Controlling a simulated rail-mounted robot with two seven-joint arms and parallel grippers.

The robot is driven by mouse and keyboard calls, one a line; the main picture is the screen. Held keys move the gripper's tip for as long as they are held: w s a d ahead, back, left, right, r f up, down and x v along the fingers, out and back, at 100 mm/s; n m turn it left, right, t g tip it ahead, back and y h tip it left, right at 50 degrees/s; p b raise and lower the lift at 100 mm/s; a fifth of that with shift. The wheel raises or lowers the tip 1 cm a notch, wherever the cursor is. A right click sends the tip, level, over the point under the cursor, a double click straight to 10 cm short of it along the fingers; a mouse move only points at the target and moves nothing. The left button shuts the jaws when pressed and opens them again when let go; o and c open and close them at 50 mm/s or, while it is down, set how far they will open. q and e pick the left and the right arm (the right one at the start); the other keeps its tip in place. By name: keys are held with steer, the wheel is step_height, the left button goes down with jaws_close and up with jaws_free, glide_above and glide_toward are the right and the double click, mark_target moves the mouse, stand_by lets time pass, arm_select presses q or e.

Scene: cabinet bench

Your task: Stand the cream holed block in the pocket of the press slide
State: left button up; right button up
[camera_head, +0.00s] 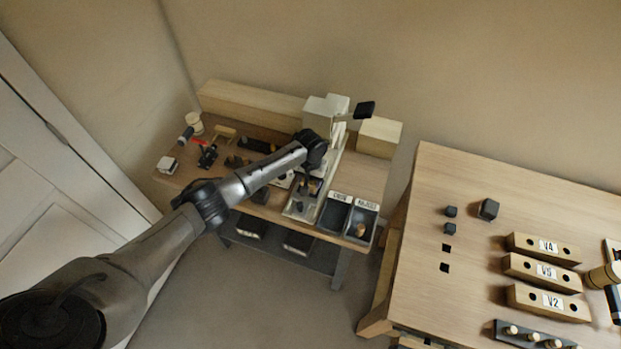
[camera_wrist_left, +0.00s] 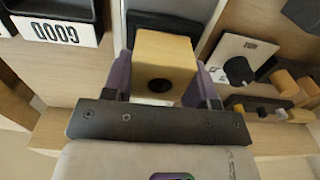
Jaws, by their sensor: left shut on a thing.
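The cream holed block (camera_wrist_left: 166,58) is between the purple fingers of my left gripper (camera_wrist_left: 160,78) in the left wrist view, with its round dark hole facing the camera. The gripper is shut on it. In the head view my left gripper (camera_head: 309,187) is over the pale press slide (camera_head: 295,210), in front of the white press (camera_head: 320,112). A dark part and the pale slide (camera_wrist_left: 208,12) show behind the block. The pocket is not clearly visible, and I cannot tell whether the block touches it. My right gripper is not in view.
Two dark labelled bins (camera_head: 334,215) stand right of the slide; one label reads GOOD (camera_wrist_left: 56,32). A white plate with a black knob (camera_wrist_left: 238,70) lies on the other side. The press's black-ended lever (camera_head: 365,109) sticks out. A second bench (camera_head: 420,260) stands at the right.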

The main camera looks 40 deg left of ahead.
arm_select(q)
steer(key=shift+f, duration=0.3)
stand_by(0.5)
steer(key=shift+f+p, duration=0.3)
stand_by(0.3)
steer(key=o, duration=1)
steer(key=shift+o, duration=0.9)
steer(key=shift+r, duration=0.2)
steer(key=shift+r+p, duration=0.15)
steer(key=shift+p, duration=0.25)
step_height(320, 180, up, 4)
steer(key=p, duration=0.5)
steer(key=shift+r, duration=0.2)
steer(key=shift+r+p, duration=1)
steer(key=shift+p, duration=0.15)
